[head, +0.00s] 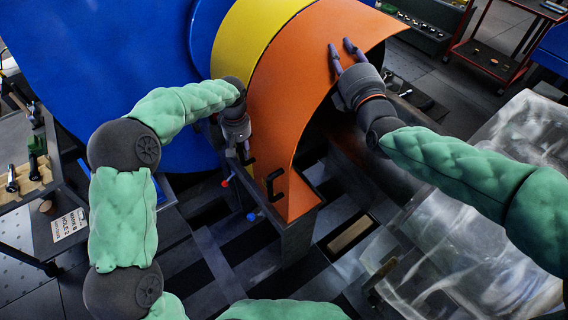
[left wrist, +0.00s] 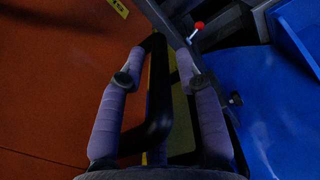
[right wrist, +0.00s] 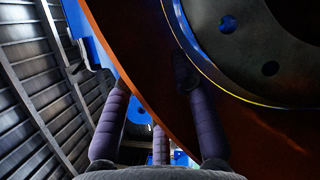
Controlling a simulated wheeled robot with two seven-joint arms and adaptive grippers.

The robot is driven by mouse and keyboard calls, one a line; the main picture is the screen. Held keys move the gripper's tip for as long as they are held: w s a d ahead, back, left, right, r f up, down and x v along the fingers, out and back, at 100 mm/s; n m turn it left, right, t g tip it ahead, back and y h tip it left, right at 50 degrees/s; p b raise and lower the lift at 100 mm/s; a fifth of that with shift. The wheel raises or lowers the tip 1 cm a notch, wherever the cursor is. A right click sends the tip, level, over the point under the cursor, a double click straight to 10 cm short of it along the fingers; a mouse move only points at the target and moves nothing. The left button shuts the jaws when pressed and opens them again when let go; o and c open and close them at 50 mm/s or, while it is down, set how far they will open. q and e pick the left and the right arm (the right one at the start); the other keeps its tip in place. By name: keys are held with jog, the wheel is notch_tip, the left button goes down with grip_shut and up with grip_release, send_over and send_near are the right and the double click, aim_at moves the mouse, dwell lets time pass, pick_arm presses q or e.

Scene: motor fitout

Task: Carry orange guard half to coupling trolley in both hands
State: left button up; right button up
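The orange guard half (head: 290,95) is a large curved sheet standing beside the yellow guard band (head: 243,42) in the head view. A black handle (head: 274,185) sticks out near its lower end. My left gripper (head: 246,157) is at the guard's lower left, close to this handle. In the left wrist view its fingers are apart, with a black handle (left wrist: 158,95) between them; contact is not clear. My right gripper (head: 342,48) is at the guard's right side. In the right wrist view its fingers are apart on either side of the orange edge (right wrist: 122,62). I cannot identify the coupling trolley.
A large blue housing (head: 110,60) stands behind on the left. A side table with a label card (head: 70,224) is at the left. A red-framed cart (head: 484,58) stands at the back right. A translucent sheeted object (head: 500,190) fills the right, under my right arm.

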pick_arm(q)
grip_shut()
pick_arm(e)
grip_shut()
pick_arm(q)
jog(key=shift+w+r, duration=0.1)
jog(key=shift+r, duration=0.1)
pick_arm(e)
jog(key=shift+r, duration=0.25)
pick_arm(q)
jog(key=shift+r, duration=0.1)
pick_arm(e)
jog(key=shift+r, duration=0.1)
